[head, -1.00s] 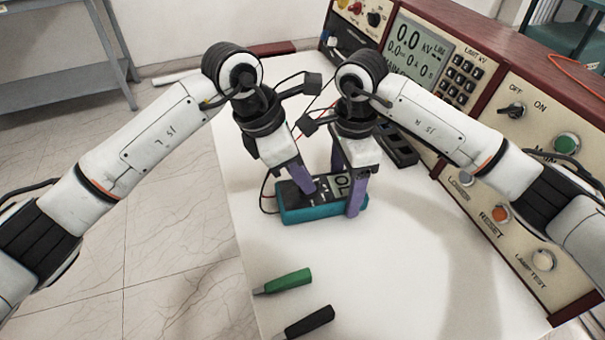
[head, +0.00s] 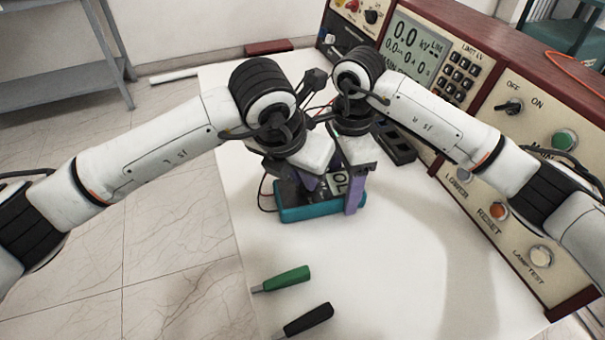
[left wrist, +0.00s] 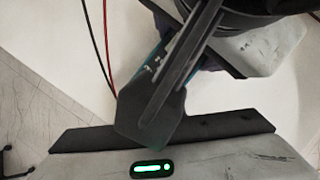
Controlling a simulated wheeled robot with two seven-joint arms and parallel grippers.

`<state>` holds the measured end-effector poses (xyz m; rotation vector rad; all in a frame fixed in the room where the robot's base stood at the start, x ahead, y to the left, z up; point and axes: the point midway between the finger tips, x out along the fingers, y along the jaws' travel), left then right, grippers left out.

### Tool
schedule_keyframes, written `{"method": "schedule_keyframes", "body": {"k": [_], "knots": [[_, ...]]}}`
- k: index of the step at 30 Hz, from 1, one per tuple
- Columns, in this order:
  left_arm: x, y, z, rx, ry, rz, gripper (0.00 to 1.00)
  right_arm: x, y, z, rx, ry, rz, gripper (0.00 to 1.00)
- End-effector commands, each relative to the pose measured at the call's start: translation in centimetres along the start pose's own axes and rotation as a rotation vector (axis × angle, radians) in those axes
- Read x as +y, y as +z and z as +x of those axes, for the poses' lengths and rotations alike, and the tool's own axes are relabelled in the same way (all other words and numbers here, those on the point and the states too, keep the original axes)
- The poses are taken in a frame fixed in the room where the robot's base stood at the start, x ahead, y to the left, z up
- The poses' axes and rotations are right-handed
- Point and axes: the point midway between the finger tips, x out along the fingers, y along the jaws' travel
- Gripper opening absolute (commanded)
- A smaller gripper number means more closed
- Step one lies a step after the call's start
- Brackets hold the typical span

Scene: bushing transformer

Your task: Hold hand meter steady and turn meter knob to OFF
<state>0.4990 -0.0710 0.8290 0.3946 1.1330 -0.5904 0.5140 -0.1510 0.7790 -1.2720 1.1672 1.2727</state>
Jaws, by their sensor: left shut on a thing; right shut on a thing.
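The hand meter (head: 295,214), a teal-cased box with a dark face and a display showing "OL", lies on the white table. My right gripper (head: 350,192) is shut on the meter, with one purple finger down its near side at the display end. My left gripper (head: 305,186) is over the meter's face at the knob area, its fingers shut on the knob. The knob itself is hidden by the fingers and wrist, so its pointer setting cannot be read. In the left wrist view, my left gripper's dark finger (left wrist: 165,100) covers most of the meter.
A cream control panel (head: 500,150) with red trim stands along the right. Red and black leads (left wrist: 97,45) run beside the meter. The table's front right is clear.

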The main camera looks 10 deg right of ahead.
Motion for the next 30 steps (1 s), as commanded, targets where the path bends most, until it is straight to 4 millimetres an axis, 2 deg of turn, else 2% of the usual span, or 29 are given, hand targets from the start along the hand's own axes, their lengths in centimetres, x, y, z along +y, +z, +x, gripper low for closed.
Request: {"method": "schedule_keyframes", "body": {"k": [9,23,24,27,30], "knots": [[-0.03,0.08,-0.08,-0.002,0.039,-0.091,0.0,-0.01,-0.02,-0.04,0.001,-0.001,0.0,0.32],[-0.03,0.09,-0.09,-0.002,0.043,-0.103,0.0,0.0,-0.05,-0.02,0.001,0.0,0.0,0.32],[-0.02,0.09,-0.09,-0.002,0.043,-0.103,0.13,0.0,-0.05,-0.02,0.001,0.0,0.0,0.32],[-0.03,0.08,-0.08,-0.002,0.043,-0.103,0.29,-0.01,-0.04,-0.02,0.001,0.0,0.0,0.32],[-0.05,0.06,-0.06,-0.002,0.042,-0.103,0.29,-0.02,-0.02,-0.04,0.0,-0.001,0.0,0.32]]}}
